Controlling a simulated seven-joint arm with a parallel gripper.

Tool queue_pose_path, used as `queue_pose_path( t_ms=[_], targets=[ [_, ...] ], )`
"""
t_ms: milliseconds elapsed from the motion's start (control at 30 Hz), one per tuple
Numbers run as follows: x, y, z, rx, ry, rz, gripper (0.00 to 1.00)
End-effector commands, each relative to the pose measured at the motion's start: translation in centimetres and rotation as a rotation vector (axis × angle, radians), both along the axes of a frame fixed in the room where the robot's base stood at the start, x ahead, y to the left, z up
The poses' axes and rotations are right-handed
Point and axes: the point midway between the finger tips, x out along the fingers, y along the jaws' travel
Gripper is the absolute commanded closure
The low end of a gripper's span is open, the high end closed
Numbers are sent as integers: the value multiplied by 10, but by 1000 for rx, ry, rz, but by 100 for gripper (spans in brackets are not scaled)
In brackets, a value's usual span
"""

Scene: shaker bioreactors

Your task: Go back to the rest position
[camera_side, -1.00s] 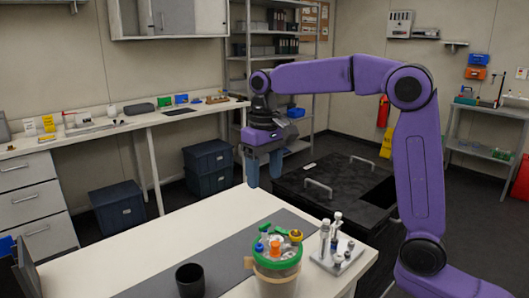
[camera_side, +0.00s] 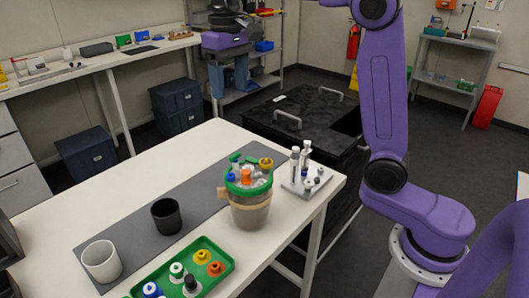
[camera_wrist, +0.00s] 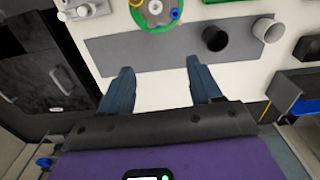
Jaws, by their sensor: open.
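My gripper (camera_side: 229,92) is open and empty, hanging fingers-down in the side view beyond the far edge of the white table (camera_side: 150,160). In the wrist view its two blue fingers (camera_wrist: 159,68) are spread apart with nothing between them. The green-rimmed bioreactor vessel (camera_side: 249,213), with several coloured caps in its top, stands on the table well apart from my gripper. It also shows at the top of the wrist view (camera_wrist: 155,12).
A black cup (camera_side: 167,216) and a white cup (camera_side: 101,261) stand on the grey mat (camera_side: 205,183). A green tray (camera_side: 210,250) holds several capped bottles. A metal rack (camera_side: 306,178) with vials stands right of the vessel. A black chest (camera_side: 315,122) stands behind the table.

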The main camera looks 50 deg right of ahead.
Motion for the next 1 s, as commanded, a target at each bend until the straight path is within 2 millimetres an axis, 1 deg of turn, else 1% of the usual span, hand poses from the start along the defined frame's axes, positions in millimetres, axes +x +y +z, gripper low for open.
queue_pose_path(
  t_ms=[167,367,500,667,833,1000],
  targets=[
    [-17,9,-11,1,-1,84,36],
    [-54,21,-33,2,-5,246,36],
    [-85,25,-50,3,-7,360,36],
    [-123,25,-70,5,-11,489,36],
    [-167,19,-92,7,-14,628,36],
    [-212,6,-115,10,-17,766,36]
  ],
)
